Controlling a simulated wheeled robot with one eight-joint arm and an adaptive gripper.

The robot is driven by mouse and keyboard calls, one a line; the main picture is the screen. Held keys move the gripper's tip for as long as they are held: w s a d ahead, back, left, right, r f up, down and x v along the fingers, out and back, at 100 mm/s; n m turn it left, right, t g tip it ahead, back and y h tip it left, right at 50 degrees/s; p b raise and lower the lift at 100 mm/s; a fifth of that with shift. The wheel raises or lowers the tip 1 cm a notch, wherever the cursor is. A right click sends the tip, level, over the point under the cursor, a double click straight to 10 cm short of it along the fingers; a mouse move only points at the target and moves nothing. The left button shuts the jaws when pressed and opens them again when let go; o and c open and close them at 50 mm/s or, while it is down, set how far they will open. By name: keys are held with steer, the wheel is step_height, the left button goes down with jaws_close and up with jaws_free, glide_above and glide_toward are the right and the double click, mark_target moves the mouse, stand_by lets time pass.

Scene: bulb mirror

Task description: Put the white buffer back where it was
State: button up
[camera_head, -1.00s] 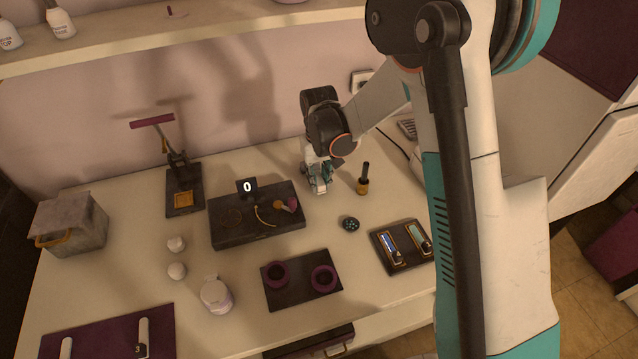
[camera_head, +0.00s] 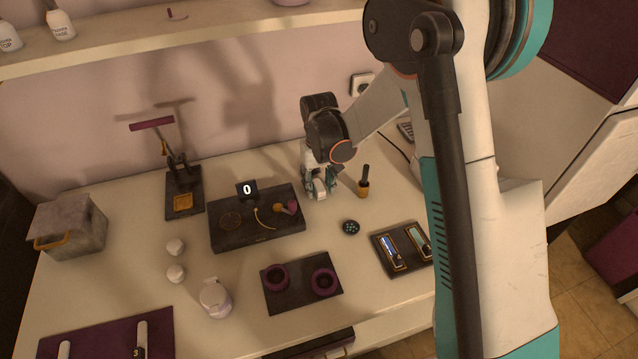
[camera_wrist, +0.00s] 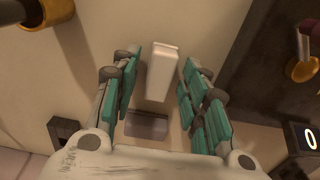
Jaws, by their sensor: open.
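The white buffer (camera_wrist: 162,72) is a pale upright-looking block in the wrist view. It sits between the teal-padded fingers of my gripper (camera_wrist: 160,95), with visible gaps on both sides. In the head view my gripper (camera_head: 319,187) is low over the white table, behind the right end of the dark raised stand. The fingers are open. A grey-mauve rectangle (camera_wrist: 147,125) shows nearer the palm; I cannot tell what it is. The buffer's contact with the table is hard to see.
A brown-gold bottle with a dark handle (camera_head: 364,180) stands close right of my gripper. The dark stand (camera_head: 258,234) with its "0" display (camera_head: 247,188) is close left. A small dark round dish (camera_head: 351,227) lies in front. Bare table lies between them.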

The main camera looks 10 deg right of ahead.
step_height(320, 180, up, 12)
steer(key=p, duration=0.4)
step_height(320, 180, up, 9)
steer(key=t, duration=0.2)
glide_above(319, 185)
steer(key=s+d, duration=0.4)
steer(key=s, duration=0.1)
steer(key=s+d+r+m+t, duration=0.1)
steer(key=s+d+r+t, duration=0.1)
steer(key=s, duration=0.8)
steer(key=s+d+r+m+t, duration=0.1)
steer(key=s+d+r+t, duration=0.2)
steer(key=s, duration=0.7)
steer(key=d+r, duration=0.2)
steer(key=d, duration=0.1)
steer(key=shift+d, duration=0.25)
